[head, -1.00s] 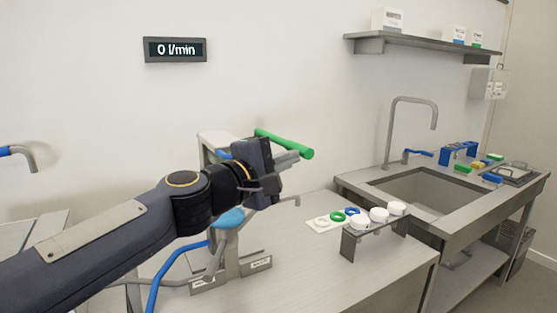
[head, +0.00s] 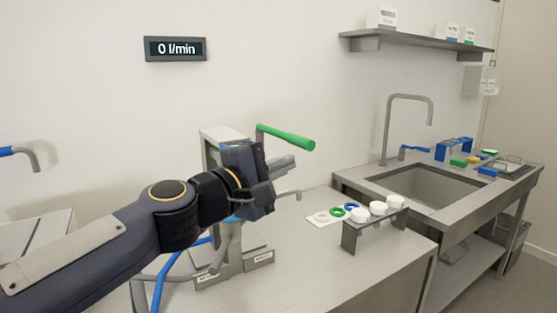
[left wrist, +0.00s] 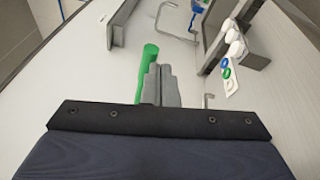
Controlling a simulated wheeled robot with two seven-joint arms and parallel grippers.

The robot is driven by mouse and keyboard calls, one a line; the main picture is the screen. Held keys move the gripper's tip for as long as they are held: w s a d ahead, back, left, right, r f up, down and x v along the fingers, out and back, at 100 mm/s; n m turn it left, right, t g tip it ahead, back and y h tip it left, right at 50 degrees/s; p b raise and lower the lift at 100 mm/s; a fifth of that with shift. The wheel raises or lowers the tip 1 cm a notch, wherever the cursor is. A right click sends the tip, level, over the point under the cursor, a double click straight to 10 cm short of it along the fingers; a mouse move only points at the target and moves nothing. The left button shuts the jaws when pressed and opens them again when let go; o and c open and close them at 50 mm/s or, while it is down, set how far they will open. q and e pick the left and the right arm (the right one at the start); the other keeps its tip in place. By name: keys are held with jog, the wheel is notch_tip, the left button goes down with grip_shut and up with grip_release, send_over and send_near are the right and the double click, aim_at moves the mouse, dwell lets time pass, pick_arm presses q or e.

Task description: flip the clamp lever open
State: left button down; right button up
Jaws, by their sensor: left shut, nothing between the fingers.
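The clamp lever is a green bar (head: 287,137) on a grey machine (head: 222,134) against the wall. It points out to the right. My left gripper (head: 285,164) is shut and empty, just below the lever in the head view. In the left wrist view its closed fingers (left wrist: 161,82) lie beside the green lever (left wrist: 146,62), which shows along their left side. I cannot tell whether they touch it. My gripper and forearm hide much of the machine. My right gripper is not in view.
A small grey rack (head: 350,240) with white caps stands on the bench to the right. A white plate with coloured rings (head: 338,212) lies beside it. A sink (head: 430,185) is farther right. The front bench surface (head: 320,270) is clear.

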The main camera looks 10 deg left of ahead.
pick_arm(q)
jog(key=s+d, duration=0.2)
jog(key=s, duration=0.4)
jog(key=shift+d+f+p, duration=0.15)
jog(key=shift+d+p, duration=0.2)
jog(key=shift+p, duration=0.1)
jog(key=s+a+f+m+g+y+p, duration=0.2)
jog(key=s+a+f+m+g+p, duration=0.2)
jog(key=s+f, duration=0.6)
jog(key=s+a+f+m+g+y+p, duration=0.3)
jog(key=s+a+f+m+g+p, duration=0.2)
jog(key=f, duration=0.8)
jog(key=s+a+m+g, duration=0.1)
jog(key=s+a+m, duration=0.2)
jog(key=s+a, duration=0.1)
jog(key=shift+s+f+g, duration=0.3)
jog(key=shift+s+f, duration=0.1)
jog(key=shift+s, duration=0.3)
